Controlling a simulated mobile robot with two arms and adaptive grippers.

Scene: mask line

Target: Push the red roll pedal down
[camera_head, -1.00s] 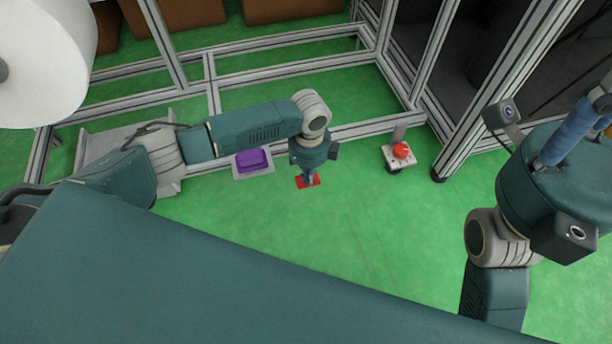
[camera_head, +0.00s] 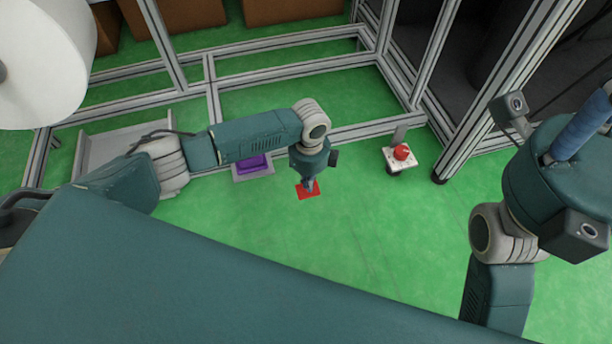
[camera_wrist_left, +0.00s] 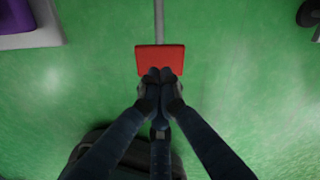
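The red pedal (camera_head: 307,193) is a small flat red plate on the green floor, in the middle of the head view. In the left wrist view the red pedal (camera_wrist_left: 160,57) is ahead of the fingertips, with a thin grey strip running from its far edge. My left gripper (camera_head: 309,186) points down at it. In the left wrist view my left gripper (camera_wrist_left: 160,75) is shut and empty, its fingertips together over the pedal's near edge. I cannot tell whether they touch. My right arm shows at the right edge of the head view; its finger state is unclear.
A purple pedal (camera_head: 252,165) on a grey base is left of the red one, partly behind my left arm. A red button on a white box (camera_head: 402,153) stands to the right. Metal frame rails (camera_head: 350,132) run behind. Green floor in front is clear.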

